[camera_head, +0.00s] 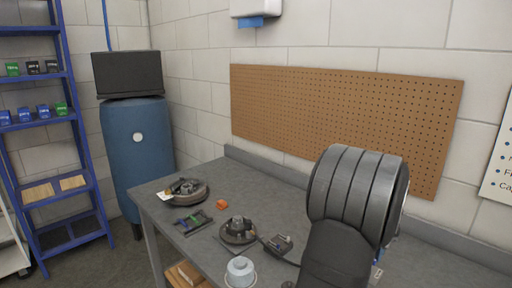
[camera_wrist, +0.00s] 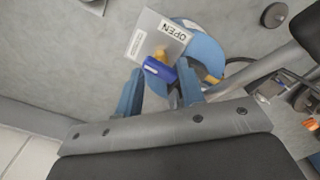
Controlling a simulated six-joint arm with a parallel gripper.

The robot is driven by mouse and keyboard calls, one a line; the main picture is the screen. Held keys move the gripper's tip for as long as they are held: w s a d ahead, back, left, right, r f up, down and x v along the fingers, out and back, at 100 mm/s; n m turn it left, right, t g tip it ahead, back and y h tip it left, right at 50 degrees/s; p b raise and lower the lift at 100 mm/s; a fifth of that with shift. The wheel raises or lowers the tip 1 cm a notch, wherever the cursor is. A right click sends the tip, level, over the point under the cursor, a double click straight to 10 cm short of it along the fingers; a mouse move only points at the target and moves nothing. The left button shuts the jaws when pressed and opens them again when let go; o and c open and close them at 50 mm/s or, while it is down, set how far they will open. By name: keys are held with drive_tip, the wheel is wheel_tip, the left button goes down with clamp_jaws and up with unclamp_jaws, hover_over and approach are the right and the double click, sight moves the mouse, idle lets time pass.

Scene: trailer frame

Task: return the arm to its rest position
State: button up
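My arm's dark grey links fill the right of the head view, over the workbench (camera_head: 205,235). My gripper is hidden there behind the arm. In the wrist view my gripper (camera_wrist: 160,80) shows two blue-grey fingers set apart with a gap between them. The fingers point at a blue round item (camera_wrist: 205,50), a white card reading OPEN (camera_wrist: 157,38) and a small blue and yellow object (camera_wrist: 159,70). These lie beyond the fingertips on a grey surface. I see nothing clearly gripped; whether the fingers touch these things cannot be told.
On the bench are round dark parts (camera_head: 238,231), an orange piece (camera_head: 222,204), a green and dark tool (camera_head: 193,222) and a white-topped container (camera_head: 240,270). A pegboard (camera_head: 340,115) hangs behind. A blue barrel (camera_head: 138,150) and shelf (camera_head: 60,190) stand left.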

drive_tip(key=m, duration=0.6)
drive_tip(key=shift+m, duration=0.3)
idle(0.5)
wheel_tip(320, 180, up, 17)
drive_tip(key=n, duration=0.8)
wheel_tip(320, 180, down, 17)
drive_tip(key=shift+n, duration=0.3)
clamp_jaws()
